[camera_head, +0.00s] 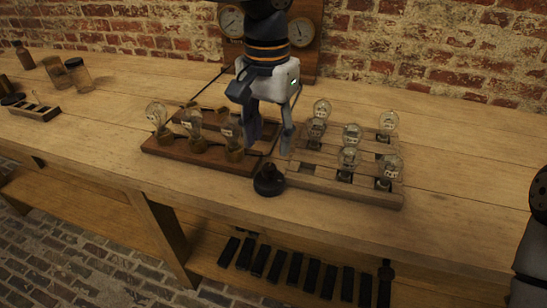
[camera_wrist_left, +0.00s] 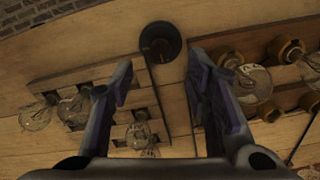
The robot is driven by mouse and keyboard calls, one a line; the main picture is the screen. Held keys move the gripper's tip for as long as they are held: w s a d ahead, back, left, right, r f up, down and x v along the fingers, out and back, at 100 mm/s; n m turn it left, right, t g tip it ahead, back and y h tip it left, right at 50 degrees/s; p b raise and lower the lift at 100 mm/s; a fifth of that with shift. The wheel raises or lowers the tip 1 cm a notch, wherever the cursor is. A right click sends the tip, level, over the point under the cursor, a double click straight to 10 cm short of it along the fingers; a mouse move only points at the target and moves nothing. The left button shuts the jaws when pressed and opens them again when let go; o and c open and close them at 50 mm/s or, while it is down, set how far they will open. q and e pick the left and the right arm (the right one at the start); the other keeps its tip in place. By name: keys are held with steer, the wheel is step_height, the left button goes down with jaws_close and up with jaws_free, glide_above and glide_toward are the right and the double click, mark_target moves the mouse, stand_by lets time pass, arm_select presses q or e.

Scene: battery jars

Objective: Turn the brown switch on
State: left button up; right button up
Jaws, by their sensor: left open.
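A dark, round switch (camera_head: 269,181) stands on the bench between two boards of bulbs, near the front. It looks nearly black, with a small brownish part at its middle in the wrist view (camera_wrist_left: 160,42). I cannot tell its lever position. My left gripper (camera_head: 268,146) hangs above and slightly behind it, fingers pointing down. In the wrist view the gripper (camera_wrist_left: 161,82) is open and empty, with the switch beyond the gap between the fingertips, apart from them. My right gripper is not in view.
Left of the switch is a brown board (camera_head: 205,160) with several bulbs in sockets. Right of it is a pale slatted rack (camera_head: 330,185) with several bulbs. Gauges (camera_head: 300,32) stand behind. Jars (camera_head: 79,75) are at the far left. The bench's right side is clear.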

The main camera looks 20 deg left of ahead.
mark_target(270, 166)
arm_select(q)
steer(key=f, duration=0.7)
steer(key=shift+w, duration=0.2)
jaws_close()
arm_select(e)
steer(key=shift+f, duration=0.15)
arm_select(q)
steer(key=shift+r, duration=0.15)
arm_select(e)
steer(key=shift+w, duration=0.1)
arm_select(q)
steer(key=m, duration=0.3)
steer(key=shift+p, duration=0.35)
steer(key=m, duration=0.3)
steer(key=shift+m, duration=0.3)
steer(key=m, duration=1.1)
steer(key=shift+s, duration=0.1)
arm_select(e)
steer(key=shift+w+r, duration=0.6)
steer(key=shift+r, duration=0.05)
arm_select(q)
steer(key=shift+m, duration=0.3)
